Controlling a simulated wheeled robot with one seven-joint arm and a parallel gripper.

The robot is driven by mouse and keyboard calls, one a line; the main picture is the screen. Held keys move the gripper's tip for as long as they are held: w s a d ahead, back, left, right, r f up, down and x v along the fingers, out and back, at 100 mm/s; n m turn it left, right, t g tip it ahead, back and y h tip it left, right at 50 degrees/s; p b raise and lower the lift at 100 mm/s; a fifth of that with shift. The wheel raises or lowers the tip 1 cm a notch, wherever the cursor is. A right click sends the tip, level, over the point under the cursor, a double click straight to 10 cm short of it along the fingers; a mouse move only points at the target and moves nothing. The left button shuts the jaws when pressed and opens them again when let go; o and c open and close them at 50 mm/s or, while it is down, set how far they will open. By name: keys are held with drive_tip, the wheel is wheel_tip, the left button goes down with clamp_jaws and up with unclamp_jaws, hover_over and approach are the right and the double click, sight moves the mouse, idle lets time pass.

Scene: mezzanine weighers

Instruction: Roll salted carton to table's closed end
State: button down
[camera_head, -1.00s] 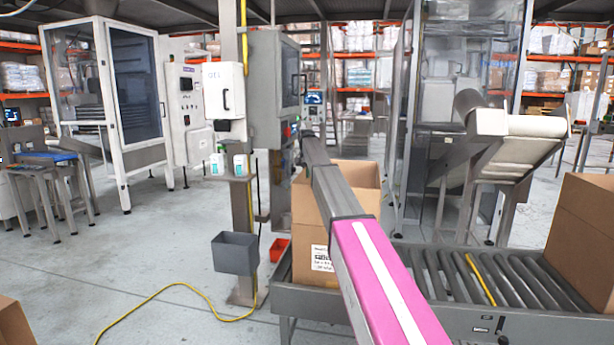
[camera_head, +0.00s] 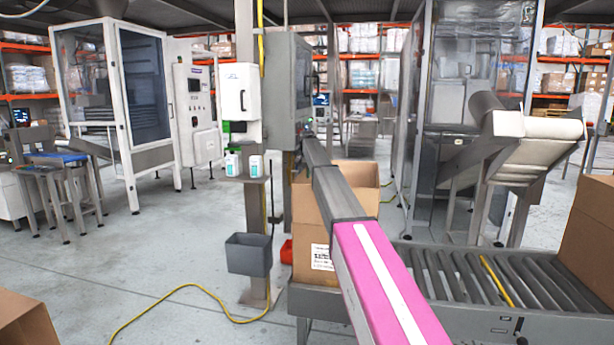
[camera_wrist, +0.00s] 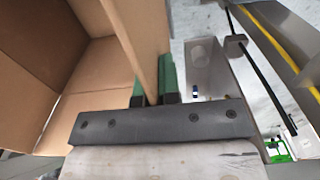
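A tall open-topped brown carton (camera_head: 308,240) with a white printed label (camera_head: 321,257) stands upright at the left end of the grey roller table (camera_head: 440,300). My arm crosses in front and hides part of it; the label text is too small to read. In the wrist view, the green fingertips of my gripper (camera_wrist: 154,92) lie on both sides of one carton wall (camera_wrist: 140,30), closed on its upper edge. The carton's inside (camera_wrist: 95,70) shows to the left and looks empty. My fingers are hidden in the head view.
Bare rollers with a yellow strip (camera_head: 497,281) lie right of the carton. Another brown carton (camera_head: 588,235) stands at the table's right. A post with a grey bin (camera_head: 248,254) stands left of the table, near a yellow cable (camera_head: 180,290) on the floor. A carton corner (camera_head: 25,325) shows lower left.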

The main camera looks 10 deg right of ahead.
drive_tip(key=c, duration=1.2)
unclamp_jaws()
drive_tip(key=shift+c, duration=0.2)
drive_tip(key=shift+r, duration=0.1)
wheel_tip(320, 180, up, 10)
drive_tip(key=shift+f, duration=0.2)
drive_tip(key=shift+r, duration=0.55)
